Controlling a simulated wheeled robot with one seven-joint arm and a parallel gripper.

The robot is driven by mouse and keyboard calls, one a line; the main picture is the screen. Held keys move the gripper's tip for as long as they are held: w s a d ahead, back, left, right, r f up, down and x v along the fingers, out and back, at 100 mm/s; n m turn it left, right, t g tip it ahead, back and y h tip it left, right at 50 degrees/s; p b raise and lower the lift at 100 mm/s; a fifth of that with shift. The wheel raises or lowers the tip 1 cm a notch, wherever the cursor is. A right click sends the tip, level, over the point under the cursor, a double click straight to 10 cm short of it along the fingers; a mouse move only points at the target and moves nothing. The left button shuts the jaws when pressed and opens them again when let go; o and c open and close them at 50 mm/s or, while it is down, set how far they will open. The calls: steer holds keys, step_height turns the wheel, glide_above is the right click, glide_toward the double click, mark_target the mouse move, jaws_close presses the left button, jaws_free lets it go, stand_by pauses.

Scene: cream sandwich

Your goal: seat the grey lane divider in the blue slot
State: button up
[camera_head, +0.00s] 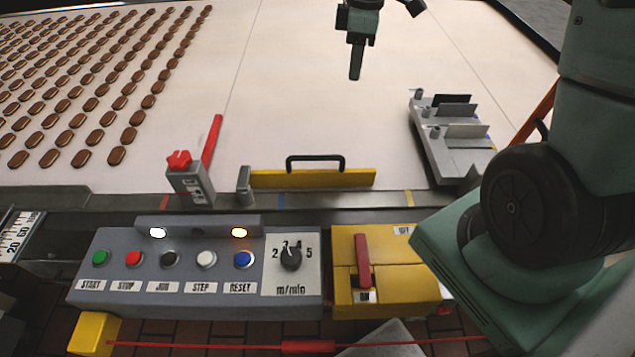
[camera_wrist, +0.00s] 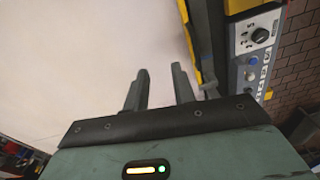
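A grey rack (camera_head: 430,150) on the belt's right side holds several upright grey plates with small posts, one of them a darker plate (camera_head: 452,100); I cannot tell which is the lane divider. My gripper (camera_head: 356,70) hangs over the far part of the belt, left of and beyond the rack. In the wrist view my gripper (camera_wrist: 160,82) has its fingers apart with nothing between them.
A yellow bar (camera_head: 345,178) with a black handle stands along the near belt edge. A red-knobbed clamp with a red plate (camera_head: 212,142) stands left of it. Brown bars (camera_head: 85,110) fill the belt's left. A control panel (camera_head: 190,290) lies in front. The belt's middle is clear.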

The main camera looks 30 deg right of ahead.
steer(key=s+a+m, duration=0.1)
steer(key=s+a, duration=0.3)
steer(key=a, duration=0.3)
steer(key=s+a, duration=0.5)
steer(key=a, duration=0.2)
steer(key=s+a+m, duration=0.1)
steer(key=s+a, duration=0.3)
steer(key=s, duration=0.3)
steer(key=s+a, duration=0.3)
steer(key=s, duration=0.4)
steer(key=shift+a+f+m, duration=0.25)
steer(key=shift+a+m, duration=0.15)
